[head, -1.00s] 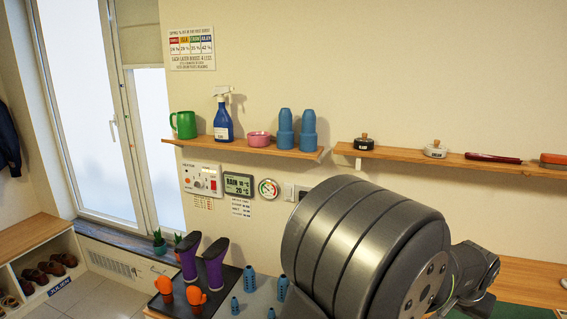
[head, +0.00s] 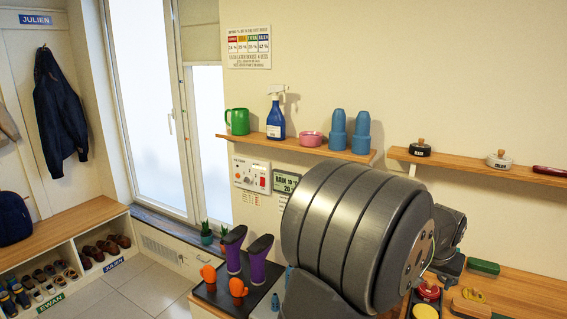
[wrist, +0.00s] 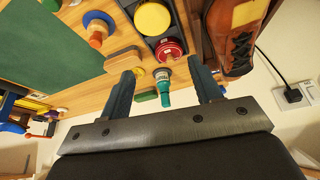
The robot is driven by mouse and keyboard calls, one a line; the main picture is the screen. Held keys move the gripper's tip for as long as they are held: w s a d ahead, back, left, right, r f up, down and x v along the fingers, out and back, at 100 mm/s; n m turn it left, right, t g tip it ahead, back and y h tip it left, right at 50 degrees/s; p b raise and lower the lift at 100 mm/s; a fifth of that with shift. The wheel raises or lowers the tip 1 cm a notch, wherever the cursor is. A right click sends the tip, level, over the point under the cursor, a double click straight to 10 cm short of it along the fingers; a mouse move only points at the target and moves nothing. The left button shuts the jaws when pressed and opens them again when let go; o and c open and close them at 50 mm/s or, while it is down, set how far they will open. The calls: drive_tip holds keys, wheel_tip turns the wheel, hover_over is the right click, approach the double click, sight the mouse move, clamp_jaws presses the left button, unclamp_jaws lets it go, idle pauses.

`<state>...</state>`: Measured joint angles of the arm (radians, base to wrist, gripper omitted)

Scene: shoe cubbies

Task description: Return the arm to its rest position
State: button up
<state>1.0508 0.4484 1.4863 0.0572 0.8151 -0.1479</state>
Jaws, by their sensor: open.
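My arm (head: 352,240) fills the lower middle of the head view, bent in front of the wall; its gripper is hidden there. In the wrist view my gripper (wrist: 164,82) shows two dark fingers spread apart with a wide gap. Nothing is held between them. A small teal bottle (wrist: 162,90) shows in the gap, beyond the fingers and apart from them. A brown shoe (wrist: 236,40) is beyond the right finger.
A dark tray with a yellow tin (wrist: 152,18) and a red tin (wrist: 169,50) lies on the wooden bench. A green mat (wrist: 45,50) is at left. Purple boots (head: 258,258) stand left of my arm. Shelves with a spray bottle (head: 275,118) and blue cups line the wall.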

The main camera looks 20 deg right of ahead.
drive_tip(key=w+a+n, duration=0.1)
drive_tip(key=w+a, duration=0.2)
drive_tip(key=w, duration=0.1)
drive_tip(key=w+a+n, duration=0.1)
drive_tip(key=w+a, duration=0.2)
drive_tip(key=w, duration=0.1)
drive_tip(key=w+a, duration=0.3)
drive_tip(key=shift+w+a+f+n+t+y, duration=0.3)
drive_tip(key=shift+w+a+f+n+y, duration=0.1)
drive_tip(key=w+a+f+n, duration=0.2)
drive_tip(key=w+a+f, duration=0.3)
drive_tip(key=a, duration=0.6)
drive_tip(key=shift+w+t+y, duration=0.3)
drive_tip(key=shift+w+y, duration=0.1)
drive_tip(key=shift+w, duration=0.85)
